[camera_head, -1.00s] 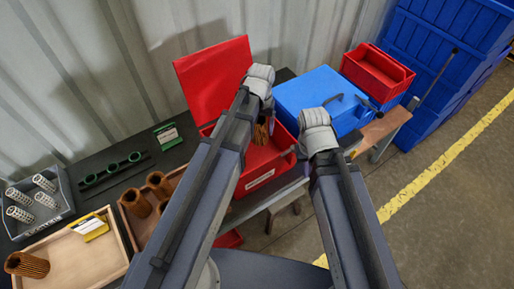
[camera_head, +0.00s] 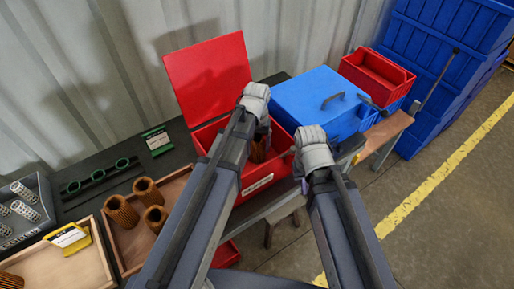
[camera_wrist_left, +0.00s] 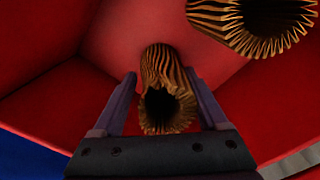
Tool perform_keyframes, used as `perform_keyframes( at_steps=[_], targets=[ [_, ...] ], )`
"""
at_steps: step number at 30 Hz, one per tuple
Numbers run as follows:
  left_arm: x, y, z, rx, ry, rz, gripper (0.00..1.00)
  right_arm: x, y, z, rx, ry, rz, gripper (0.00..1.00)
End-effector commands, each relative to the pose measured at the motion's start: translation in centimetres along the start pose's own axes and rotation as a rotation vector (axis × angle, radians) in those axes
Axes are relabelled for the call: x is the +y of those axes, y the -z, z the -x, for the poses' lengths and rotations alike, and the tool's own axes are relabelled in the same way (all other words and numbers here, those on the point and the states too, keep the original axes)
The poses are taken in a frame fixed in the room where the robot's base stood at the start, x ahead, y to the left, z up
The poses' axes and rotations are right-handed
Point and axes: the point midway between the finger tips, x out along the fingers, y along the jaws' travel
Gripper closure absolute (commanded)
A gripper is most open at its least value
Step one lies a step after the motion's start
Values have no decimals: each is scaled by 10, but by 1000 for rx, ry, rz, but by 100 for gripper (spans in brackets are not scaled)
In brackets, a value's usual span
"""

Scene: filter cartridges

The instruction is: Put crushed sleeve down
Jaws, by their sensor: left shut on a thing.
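The crushed sleeve (camera_wrist_left: 165,95) is a brown pleated cylinder with a bent, uneven open end. In the left wrist view it sits between the fingers of my left gripper (camera_wrist_left: 161,78), which is shut on it. My left gripper (camera_head: 258,125) reaches into the open red box (camera_head: 262,186), between red walls. Brown pleats (camera_head: 260,150) show below it; I cannot tell which sleeve they belong to. A second brown pleated sleeve (camera_wrist_left: 255,22) lies in the box at upper right of the wrist view. My right gripper (camera_head: 314,158) is right of the box, its fingers hidden.
The red lid (camera_head: 208,75) stands up behind the box. A blue case (camera_head: 310,95) stands close on the right. At left are a wooden tray (camera_head: 110,258) with several brown sleeves, a green ring rack (camera_head: 98,176) and a grey bin (camera_head: 40,228) of white mesh cylinders.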

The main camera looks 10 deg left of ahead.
Motion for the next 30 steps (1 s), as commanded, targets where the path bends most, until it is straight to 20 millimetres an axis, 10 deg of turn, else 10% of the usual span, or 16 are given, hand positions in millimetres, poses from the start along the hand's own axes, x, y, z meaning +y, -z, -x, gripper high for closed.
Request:
perform_keyframes(
  at_steps=[9,10,15,30],
  targets=[
    [0,0,-4,0,0,0,87,0,0,-4,0,0,0,100],
    [0,0,-2,0,0,0,20,0,0,-2,0,0,0,100],
    [0,0,-2,0,0,0,1,0,0,-2,0,0,0,100],
    [0,0,9,0,0,0,0,1,0,9,0,0,0,100]
  ],
)
